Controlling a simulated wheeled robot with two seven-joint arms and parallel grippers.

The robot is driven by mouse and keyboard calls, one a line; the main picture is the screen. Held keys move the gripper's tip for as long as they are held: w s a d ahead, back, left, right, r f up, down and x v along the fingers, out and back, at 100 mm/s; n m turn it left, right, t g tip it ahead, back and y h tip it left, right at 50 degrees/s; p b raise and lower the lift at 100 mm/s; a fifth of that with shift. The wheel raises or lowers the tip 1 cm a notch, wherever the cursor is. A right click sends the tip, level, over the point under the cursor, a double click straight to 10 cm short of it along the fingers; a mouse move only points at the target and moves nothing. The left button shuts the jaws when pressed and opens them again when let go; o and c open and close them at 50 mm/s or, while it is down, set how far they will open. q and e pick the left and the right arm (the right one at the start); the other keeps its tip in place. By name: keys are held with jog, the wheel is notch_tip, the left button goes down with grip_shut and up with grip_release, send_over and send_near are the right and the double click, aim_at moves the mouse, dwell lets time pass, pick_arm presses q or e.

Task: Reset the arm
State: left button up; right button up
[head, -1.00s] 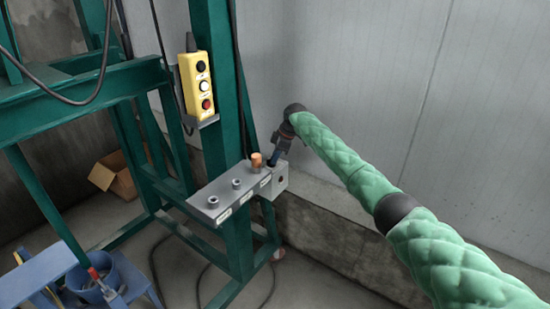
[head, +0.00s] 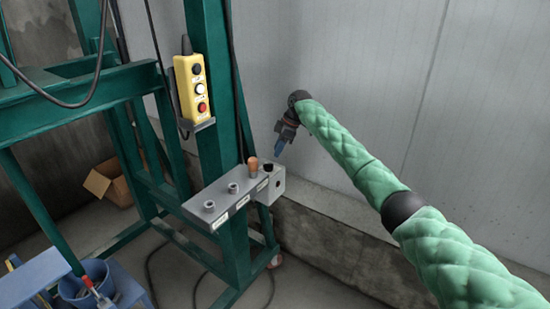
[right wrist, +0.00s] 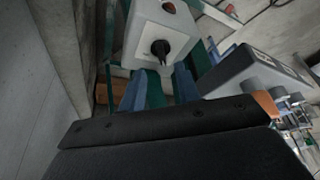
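My right arm, in a green quilted sleeve, comes in from the right in the head view. Its right gripper (head: 280,150) has blue fingers and hangs above and a little beyond the grey box at the end of the shelf, clear of it. The right wrist view shows the two blue fingers of this gripper (right wrist: 158,88) apart with nothing held between them. The grey box (head: 277,188) carries a black knob (head: 268,168); the knob also shows in the right wrist view (right wrist: 160,48). My left gripper is out of view.
A grey shelf (head: 222,196) with metal sockets and an orange-brown knob (head: 252,166) is fixed to a green post (head: 212,100). A yellow button pendant (head: 190,88) hangs above it. A blue bucket (head: 85,285) stands lower left. A grey wall (head: 350,60) lies behind my arm.

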jog(key=shift+d+r, duration=0.25)
jog(key=shift+r, duration=0.3)
jog(key=shift+m, duration=0.3)
